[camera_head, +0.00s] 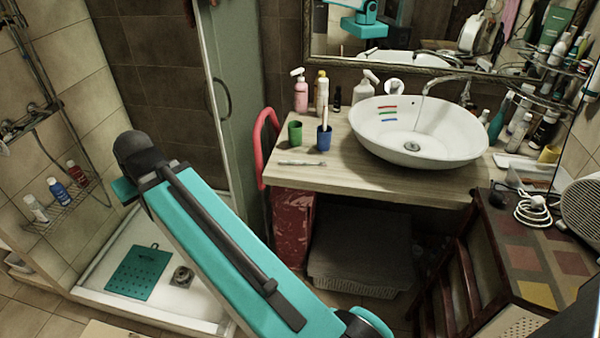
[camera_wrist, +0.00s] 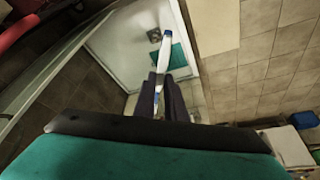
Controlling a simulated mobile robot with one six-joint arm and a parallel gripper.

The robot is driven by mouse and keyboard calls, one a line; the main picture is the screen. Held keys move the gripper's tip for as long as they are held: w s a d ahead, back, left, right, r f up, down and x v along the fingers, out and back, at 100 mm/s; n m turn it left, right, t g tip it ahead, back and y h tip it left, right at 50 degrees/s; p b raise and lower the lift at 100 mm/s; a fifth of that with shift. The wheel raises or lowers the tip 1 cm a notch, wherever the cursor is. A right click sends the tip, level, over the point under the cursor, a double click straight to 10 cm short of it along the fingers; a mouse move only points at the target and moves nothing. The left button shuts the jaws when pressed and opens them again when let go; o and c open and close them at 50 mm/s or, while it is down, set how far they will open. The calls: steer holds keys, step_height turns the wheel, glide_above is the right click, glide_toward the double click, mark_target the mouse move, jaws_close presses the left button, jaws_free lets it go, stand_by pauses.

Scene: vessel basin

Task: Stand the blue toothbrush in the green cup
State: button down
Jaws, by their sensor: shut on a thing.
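In the wrist view my gripper (camera_wrist: 162,82) is shut on the blue toothbrush (camera_wrist: 162,56), a slim blue-and-white piece that sticks out past the dark fingertips. Its lower part is hidden between the fingers. The green cup (camera_head: 295,132) stands upright near the left end of the counter in the head view, well apart from my arm. My fingers and the held toothbrush are hidden in the head view.
A blue cup (camera_head: 324,139) with a brush standing in it is right of the green cup. A pale toothbrush (camera_head: 296,162) lies in front on the counter (camera_head: 370,178). Bottles stand behind; a white basin (camera_head: 418,130) is at right. The shower tray (camera_wrist: 117,50) lies below my gripper.

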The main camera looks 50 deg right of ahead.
steer(key=shift+d, duration=0.15)
steer(key=s+d+f+m+b, duration=0.1)
steer(key=s+d+b, duration=0.35)
steer(key=d, duration=0.55)
steer(key=s+d+f+m+b, duration=0.1)
steer(key=s+d+b, duration=0.2)
steer(key=d+b, duration=0.5)
steer(key=s+d+h+b, duration=0.1)
steer(key=s+d+b, duration=0.7)
steer(key=s+d, duration=0.7)
steer(key=shift+s+d+f+m+b, duration=0.2)
steer(key=shift+d+f+m+b, duration=0.15)
steer(key=shift+d, duration=0.55)
steer(key=shift+w+d+p, duration=0.1)
steer(key=shift+w+p, duration=0.05)
steer(key=shift+p, duration=0.25)
steer(key=w+d+p, duration=0.6)
steer(key=p, duration=1.2)
steer(key=shift+w+d+f, duration=0.2)
steer(key=shift+d+f, duration=0.05)
steer(key=shift+d, duration=0.1)
